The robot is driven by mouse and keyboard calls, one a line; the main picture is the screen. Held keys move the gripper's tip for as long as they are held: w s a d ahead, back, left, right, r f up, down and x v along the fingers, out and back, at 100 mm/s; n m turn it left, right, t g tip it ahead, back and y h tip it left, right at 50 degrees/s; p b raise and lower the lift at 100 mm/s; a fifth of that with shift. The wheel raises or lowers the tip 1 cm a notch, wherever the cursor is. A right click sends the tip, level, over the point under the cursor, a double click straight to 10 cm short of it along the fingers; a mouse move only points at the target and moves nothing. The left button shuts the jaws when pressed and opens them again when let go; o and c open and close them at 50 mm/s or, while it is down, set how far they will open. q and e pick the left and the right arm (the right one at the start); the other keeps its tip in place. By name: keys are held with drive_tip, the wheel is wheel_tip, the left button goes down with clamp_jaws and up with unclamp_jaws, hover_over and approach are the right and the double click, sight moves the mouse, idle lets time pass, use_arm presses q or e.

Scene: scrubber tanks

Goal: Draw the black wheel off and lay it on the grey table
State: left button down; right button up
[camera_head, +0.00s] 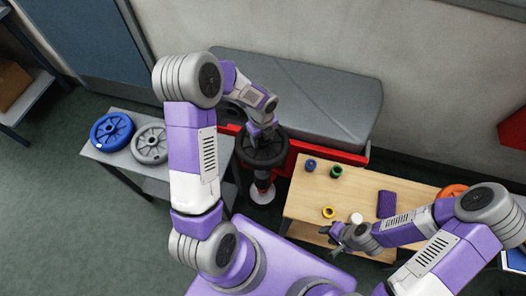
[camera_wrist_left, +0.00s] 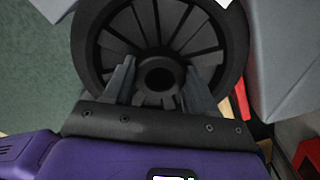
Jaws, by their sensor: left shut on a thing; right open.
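The black wheel (camera_head: 262,150) is spoked and is near the red frame below the big grey tank. My left gripper (camera_head: 262,131) is shut on the wheel's hub from above. In the left wrist view, the wheel (camera_wrist_left: 105,40) fills the upper middle, and the two fingers of my left gripper (camera_wrist_left: 158,82) sit on either side of its round hub. Whether the wheel is still on its mount cannot be told. The grey table (camera_head: 112,158) stands at the left and holds other wheels. My right gripper (camera_head: 343,238) is open and empty at the wooden table's front.
A blue wheel (camera_head: 112,131) and a grey wheel (camera_head: 150,144) lie on the grey table. The wooden table (camera_head: 310,200) carries small rings, a white piece, a purple block (camera_head: 386,204) and an orange disc (camera_head: 453,191). The grey tank (camera_head: 310,95) stands behind the black wheel.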

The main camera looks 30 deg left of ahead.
use_arm(q)
drive_tip(key=shift+r, duration=0.15)
drive_tip(key=shift+r+p, duration=0.8)
drive_tip(key=shift+r, duration=0.05)
